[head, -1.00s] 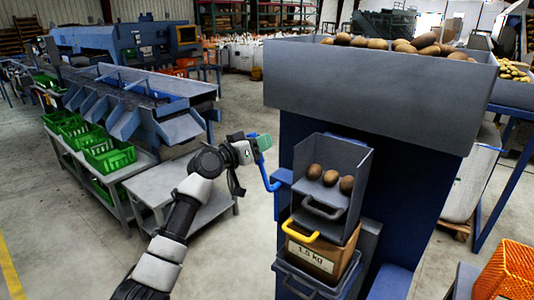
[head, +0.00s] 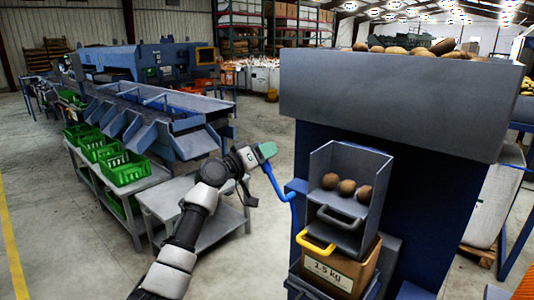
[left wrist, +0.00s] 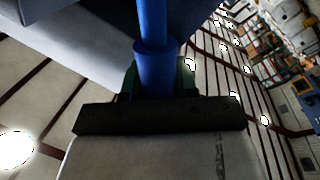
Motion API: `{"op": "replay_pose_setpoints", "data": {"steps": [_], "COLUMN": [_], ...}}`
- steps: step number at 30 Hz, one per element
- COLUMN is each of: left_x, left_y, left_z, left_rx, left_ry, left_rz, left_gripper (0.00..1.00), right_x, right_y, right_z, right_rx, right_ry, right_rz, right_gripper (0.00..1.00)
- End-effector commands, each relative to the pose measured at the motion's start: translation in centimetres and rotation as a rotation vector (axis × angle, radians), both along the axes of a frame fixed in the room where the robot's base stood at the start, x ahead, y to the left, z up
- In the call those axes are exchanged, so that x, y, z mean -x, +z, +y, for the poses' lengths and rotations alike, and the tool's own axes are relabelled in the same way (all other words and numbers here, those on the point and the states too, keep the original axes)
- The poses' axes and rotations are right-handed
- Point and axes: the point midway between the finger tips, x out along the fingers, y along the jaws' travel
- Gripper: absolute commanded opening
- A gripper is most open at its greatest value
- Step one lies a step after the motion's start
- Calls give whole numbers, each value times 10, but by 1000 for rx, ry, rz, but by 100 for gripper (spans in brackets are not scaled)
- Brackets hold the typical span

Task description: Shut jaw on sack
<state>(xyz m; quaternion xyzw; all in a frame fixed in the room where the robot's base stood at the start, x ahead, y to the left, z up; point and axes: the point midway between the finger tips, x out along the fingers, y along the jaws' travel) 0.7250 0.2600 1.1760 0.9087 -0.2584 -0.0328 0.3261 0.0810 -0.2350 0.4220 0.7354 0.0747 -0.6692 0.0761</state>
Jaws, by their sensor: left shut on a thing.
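The brown sack (head: 362,272) with a white "1.5 kg" label stands under a grey tray (head: 372,218) on the front of the blue machine. A yellow handle (head: 316,246) sits at the sack's upper front edge. A blue lever (head: 276,183) rises from the machine's left side and leans left. My left gripper (head: 266,150) is shut on the lever's upper end, left of the tray and above the sack. In the left wrist view the lever (left wrist: 154,62) runs between the green-edged fingers, whose tips are partly hidden. My right gripper is not in view.
Several potatoes fill the grey hopper (head: 400,95) above, and 3 potatoes (head: 346,187) lie in the tray. A low grey table (head: 185,205) and green crates (head: 122,168) stand left. An orange crate (head: 526,285) is at lower right. The floor at lower left is clear.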

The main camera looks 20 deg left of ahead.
Motion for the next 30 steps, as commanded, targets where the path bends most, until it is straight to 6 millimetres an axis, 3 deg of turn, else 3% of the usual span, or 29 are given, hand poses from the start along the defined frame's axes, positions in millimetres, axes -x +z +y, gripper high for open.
{"op": "replay_pose_setpoints", "data": {"steps": [2, 3, 7, 21, 30], "left_x": [-1, -1, -1, 4, 50], "left_y": [-4, -4, -4, -4, -12], "left_z": [3, 3, 3, 4, 30], "left_rx": [11, 11, 7, 1, -2], "left_ry": [4, 4, 4, 4, 4], "left_rz": [11, 11, 10, 4, 4], "left_gripper": [0, 33, 53, 53, 53], "right_x": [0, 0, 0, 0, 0], "right_y": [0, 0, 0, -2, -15], "right_z": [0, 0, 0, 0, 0], "right_rx": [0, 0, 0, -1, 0], "right_ry": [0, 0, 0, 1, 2], "right_rz": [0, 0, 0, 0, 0], "right_gripper": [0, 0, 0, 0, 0]}}
